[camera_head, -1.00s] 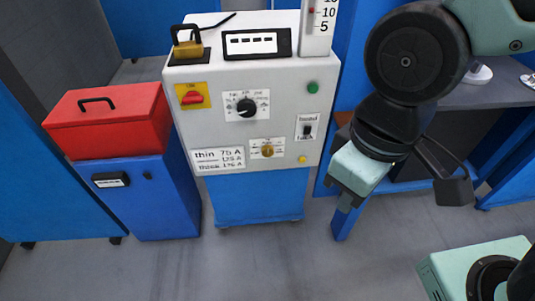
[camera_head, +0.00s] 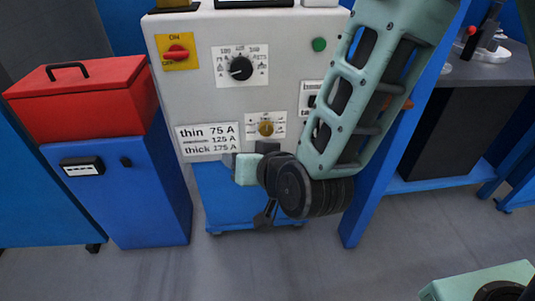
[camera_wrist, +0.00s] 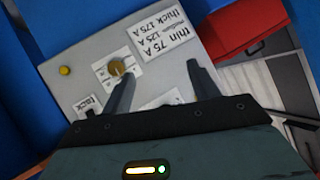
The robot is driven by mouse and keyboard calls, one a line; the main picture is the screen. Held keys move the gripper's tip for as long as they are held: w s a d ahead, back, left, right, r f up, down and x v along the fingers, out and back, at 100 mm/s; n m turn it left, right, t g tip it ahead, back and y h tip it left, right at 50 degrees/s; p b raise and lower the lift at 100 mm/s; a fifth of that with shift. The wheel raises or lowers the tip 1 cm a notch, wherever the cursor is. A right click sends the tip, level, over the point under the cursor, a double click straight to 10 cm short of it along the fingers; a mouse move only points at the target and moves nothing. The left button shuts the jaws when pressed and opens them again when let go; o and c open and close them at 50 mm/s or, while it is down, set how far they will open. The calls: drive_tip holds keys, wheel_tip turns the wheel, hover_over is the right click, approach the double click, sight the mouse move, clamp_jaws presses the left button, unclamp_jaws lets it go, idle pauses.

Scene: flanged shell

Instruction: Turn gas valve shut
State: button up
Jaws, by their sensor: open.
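The gas valve, a small brass knob on a white label (camera_head: 266,128), sits low on the front of the grey-white machine panel (camera_head: 200,95). In the wrist view the brass knob (camera_wrist: 117,68) is just left of the left fingertip. My gripper (camera_wrist: 161,70) is open and empty, with its two dark fingers reaching toward the panel. The knob is not between the fingers. In the head view my gripper (camera_head: 232,162) is just below and left of the knob, partly hidden by its wrist. Whether a finger touches the knob or panel cannot be told.
The panel also carries a red switch (camera_head: 177,52), a black dial (camera_head: 241,68), a green button (camera_head: 319,45) and a thickness label (camera_head: 208,138). A red toolbox (camera_head: 75,100) stands on a blue cabinet (camera_head: 140,200) at left. A workbench (camera_head: 480,68) is at right.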

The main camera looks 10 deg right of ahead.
wheel_tip(320, 180, down, 6)
drive_tip(key=w+d+m+t+h+b, duration=0.2)
drive_tip(key=t+b, duration=0.1)
drive_tip(key=b, duration=0.1)
drive_tip(key=m+t+h+b, duration=0.2)
drive_tip(key=t+h+b, duration=0.15)
drive_tip(key=b, duration=0.25)
approach(267, 131)
drive_tip(key=w, duration=0.8)
drive_tip(key=shift+w+f, duration=0.15)
drive_tip(key=shift+w, duration=0.05)
drive_tip(key=shift+c, duration=0.2)
drive_tip(key=c, duration=0.9)
